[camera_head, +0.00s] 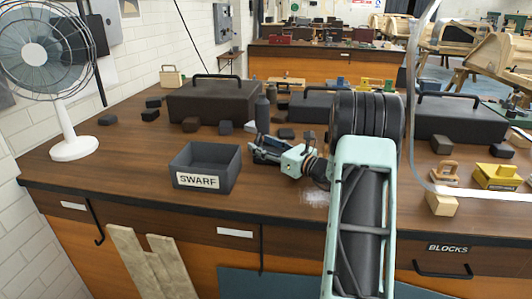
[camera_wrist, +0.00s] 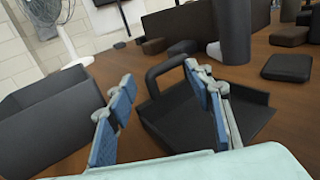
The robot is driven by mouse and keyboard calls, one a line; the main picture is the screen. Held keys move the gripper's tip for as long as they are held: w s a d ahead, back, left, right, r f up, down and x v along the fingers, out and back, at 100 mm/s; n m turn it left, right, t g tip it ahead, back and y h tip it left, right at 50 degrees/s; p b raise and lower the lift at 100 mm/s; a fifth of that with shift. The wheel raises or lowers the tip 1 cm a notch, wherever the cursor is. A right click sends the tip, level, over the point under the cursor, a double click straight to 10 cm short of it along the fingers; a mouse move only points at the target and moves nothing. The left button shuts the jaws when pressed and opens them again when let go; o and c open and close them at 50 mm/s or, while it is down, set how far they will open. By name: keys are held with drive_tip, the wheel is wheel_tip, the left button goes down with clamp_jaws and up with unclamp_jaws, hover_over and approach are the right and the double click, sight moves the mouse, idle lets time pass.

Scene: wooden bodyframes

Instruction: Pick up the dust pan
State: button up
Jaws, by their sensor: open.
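The dust pan (camera_wrist: 258,117) is a dark, shallow tray with a thick black looped handle (camera_wrist: 163,70), lying on the brown bench top in the wrist view. My gripper (camera_wrist: 160,78) is open, with one blue-padded finger on each side of the handle's line of sight. The handle shows between the fingertips, and the right finger covers part of the pan. I cannot tell whether either finger touches it. In the head view my gripper (camera_head: 258,149) is low over the bench, just right of the swarf box, and the pan is mostly hidden there.
The grey open box labelled SWARF (camera_head: 205,168) stands close to my gripper's left. A black cylinder (camera_head: 262,114) and dark toolboxes (camera_head: 213,103) stand behind, with several dark blocks around. A white fan (camera_head: 73,148) is at the left end. Bare bench lies left of the box.

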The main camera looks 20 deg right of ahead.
drive_tip(key=shift+w+a, duration=0.1)
drive_tip(key=shift+w, duration=0.1)
clamp_jaws()
idle(0.3)
drive_tip(key=shift+r, duration=0.1)
